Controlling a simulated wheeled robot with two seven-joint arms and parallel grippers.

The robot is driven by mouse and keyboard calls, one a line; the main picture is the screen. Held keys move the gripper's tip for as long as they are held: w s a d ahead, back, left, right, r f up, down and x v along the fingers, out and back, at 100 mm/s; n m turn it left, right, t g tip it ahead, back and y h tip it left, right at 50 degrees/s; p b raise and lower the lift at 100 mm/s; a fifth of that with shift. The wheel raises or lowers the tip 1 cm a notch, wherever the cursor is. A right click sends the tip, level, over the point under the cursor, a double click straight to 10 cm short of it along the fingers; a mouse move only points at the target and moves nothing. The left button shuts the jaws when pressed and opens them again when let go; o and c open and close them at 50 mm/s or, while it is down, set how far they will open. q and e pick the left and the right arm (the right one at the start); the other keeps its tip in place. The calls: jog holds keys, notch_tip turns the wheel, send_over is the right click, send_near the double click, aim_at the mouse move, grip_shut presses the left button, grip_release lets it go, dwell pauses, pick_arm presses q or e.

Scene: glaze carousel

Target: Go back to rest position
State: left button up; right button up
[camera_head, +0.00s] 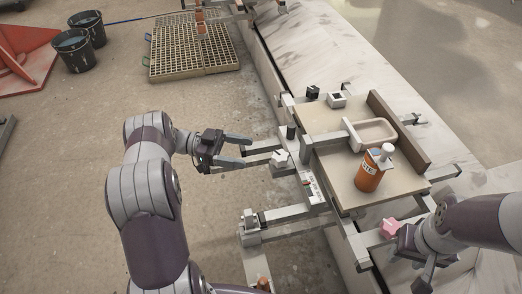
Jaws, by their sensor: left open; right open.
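My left gripper (248,151) is open and empty, its two fingers pointing right. It is over the left side of the carousel frame, near a grey arm with a small white block (279,157). My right gripper (398,266) is at the lower right, close to the frame's front right corner. Its fingers are partly hidden by its own body and the frame. A pink star-shaped piece (389,228) is right beside it; I cannot tell whether they touch.
The carousel board (345,190) carries an orange bottle (369,174) with a white top and a pale tray (374,132). Grey bars stick out around it. Two black buckets (74,51) and a slatted pallet (188,52) are at the back left. Open floor lies left.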

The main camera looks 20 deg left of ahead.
pick_arm(q)
jog(key=shift+a, duration=0.65)
